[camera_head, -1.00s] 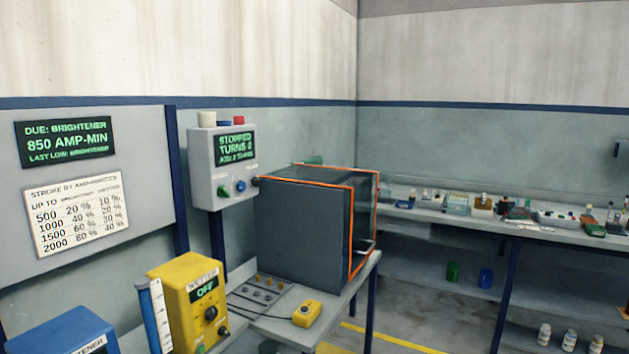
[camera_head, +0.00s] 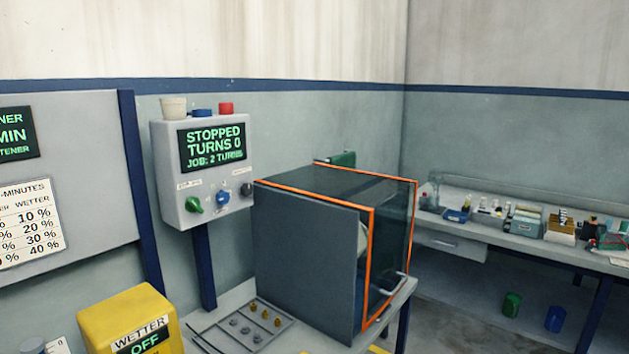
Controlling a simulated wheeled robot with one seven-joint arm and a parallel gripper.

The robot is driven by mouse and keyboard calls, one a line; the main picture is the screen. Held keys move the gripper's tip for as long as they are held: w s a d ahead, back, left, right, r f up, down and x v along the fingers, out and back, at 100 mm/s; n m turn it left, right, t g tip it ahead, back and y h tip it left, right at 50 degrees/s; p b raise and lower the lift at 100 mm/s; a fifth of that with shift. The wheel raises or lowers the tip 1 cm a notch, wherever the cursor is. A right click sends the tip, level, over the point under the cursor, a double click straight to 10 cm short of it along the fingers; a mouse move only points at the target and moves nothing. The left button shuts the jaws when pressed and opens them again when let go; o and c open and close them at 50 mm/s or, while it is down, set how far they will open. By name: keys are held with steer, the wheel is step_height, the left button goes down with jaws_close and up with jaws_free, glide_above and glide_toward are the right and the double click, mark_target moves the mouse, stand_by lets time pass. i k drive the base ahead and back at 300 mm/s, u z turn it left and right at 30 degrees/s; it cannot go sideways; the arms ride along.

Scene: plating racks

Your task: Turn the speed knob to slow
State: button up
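A white control box (camera_head: 172,180) stands on a blue post (camera_head: 204,262) left of centre. Its screen (camera_head: 212,146) reads STOPPED, TURNS 0, JOB: 2 TURNS. Below the screen are a green knob (camera_head: 194,204), a blue knob (camera_head: 222,197) and a black knob (camera_head: 246,188). Their small labels are too blurred to read, so I cannot tell which is the speed knob or where it is set. White, blue and red caps sit on top of the box. My gripper is not in view.
An orange-edged dark enclosure (camera_head: 305,260) stands on a bench right of the box, close to the black knob. A yellow WETTER unit (camera_head: 122,312) reading OFF is at lower left. A cluttered bench (camera_head: 480,232) runs along the right wall.

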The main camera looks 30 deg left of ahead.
mark_target(246, 190)
steer(key=i, duration=1)
steer(key=u, duration=3.35)
steer(key=i, duration=0.5)
